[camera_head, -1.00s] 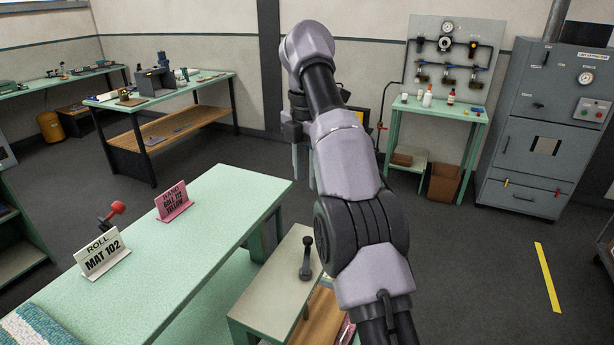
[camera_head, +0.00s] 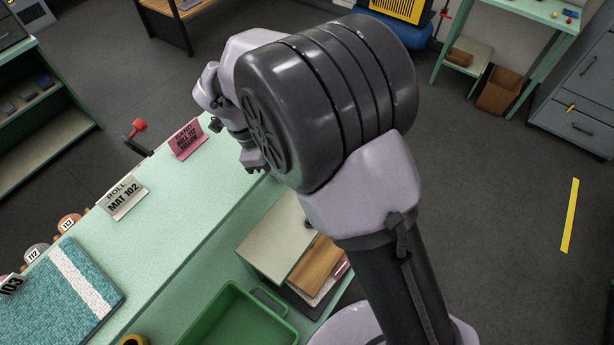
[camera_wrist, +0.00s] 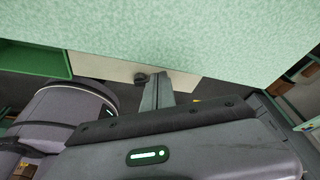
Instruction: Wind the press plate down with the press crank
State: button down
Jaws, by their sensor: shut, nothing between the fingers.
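No part is plainly marked as the press crank or press plate. A red-knobbed crank handle (camera_head: 138,125) sticks out past the far edge of the green table. A low stand with a pale top (camera_head: 275,235) has a small black handle, mostly hidden behind my arm in the head view. A dark knob (camera_wrist: 141,78) shows beside my fingers in the wrist view, against a pale surface. My gripper (camera_wrist: 157,90) is shut and empty, close to the green tabletop. My arm largely hides it in the head view.
The green table (camera_head: 190,210) carries a teal mat (camera_head: 60,295), a MAT 102 card (camera_head: 123,197) and a pink card (camera_head: 186,139). A green bin (camera_head: 240,320) is at the bottom. Floor at right is clear.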

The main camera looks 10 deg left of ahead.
jog(key=x, duration=0.4)
jog(key=shift+w+d, duration=0.15)
jog(key=shift+w, duration=0.05)
jog(key=d, duration=0.2)
jog(key=d+p, duration=0.1)
jog(key=shift+w+d+f, duration=0.1)
jog(key=shift+d+f, duration=0.05)
jog(key=shift+f, duration=0.15)
jog(key=shift+w+d+f, duration=0.15)
jog(key=shift+d, duration=0.25)
jog(key=shift+a, duration=0.1)
